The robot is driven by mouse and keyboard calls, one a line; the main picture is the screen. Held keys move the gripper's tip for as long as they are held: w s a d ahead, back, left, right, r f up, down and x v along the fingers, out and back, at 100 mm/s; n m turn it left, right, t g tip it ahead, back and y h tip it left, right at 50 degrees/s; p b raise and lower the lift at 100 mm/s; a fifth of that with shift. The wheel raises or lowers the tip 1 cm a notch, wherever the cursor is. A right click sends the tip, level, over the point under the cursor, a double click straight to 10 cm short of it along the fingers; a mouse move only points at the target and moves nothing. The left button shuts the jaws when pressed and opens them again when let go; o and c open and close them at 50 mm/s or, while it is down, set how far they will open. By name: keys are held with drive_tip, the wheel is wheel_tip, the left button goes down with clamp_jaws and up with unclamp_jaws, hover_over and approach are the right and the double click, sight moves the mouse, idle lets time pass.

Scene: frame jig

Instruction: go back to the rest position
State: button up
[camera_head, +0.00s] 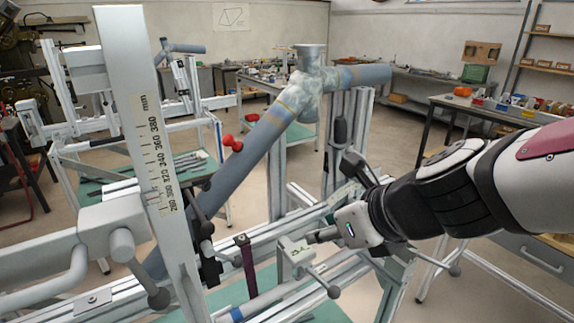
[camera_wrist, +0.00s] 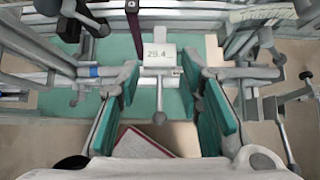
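My gripper (camera_head: 326,233) is in front of the frame jig, near a small pale block with a readout (camera_head: 296,252). In the wrist view my gripper (camera_wrist: 166,80) has its two teal-padded fingers spread wide apart with nothing held between them. The readout block (camera_wrist: 160,60), marked 29.4, sits just beyond and between the fingertips, with visible gaps on both sides. In the head view the far finger is partly hidden by the gripper body.
The jig's tall scale post (camera_head: 150,150) stands at the left. A grey-blue tube (camera_head: 240,160) slants up to a joint (camera_head: 308,85). Jig rails and clamp handles lie close around my gripper. A bench (camera_head: 440,105) stands at the right. Bare floor (camera_head: 395,145) shows behind.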

drive_tip(key=shift+s+d+r, duration=0.15)
drive_tip(key=shift+s+r, duration=0.1)
drive_tip(key=s+d+r+n+g+h, duration=0.1)
drive_tip(key=s+d+n, duration=0.5)
drive_tip(key=n, duration=0.8)
drive_tip(key=s+d+r+n+g+h, duration=0.1)
drive_tip(key=s+d+n+h, duration=0.3)
drive_tip(key=n, duration=1.1)
drive_tip(key=s+d+r, duration=0.1)
drive_tip(key=s+d, duration=0.1)
drive_tip(key=d, duration=0.1)
drive_tip(key=shift+s+r, duration=0.2)
drive_tip(key=shift+s, duration=0.2)
drive_tip(key=shift+a, duration=0.1)
idle(0.4)
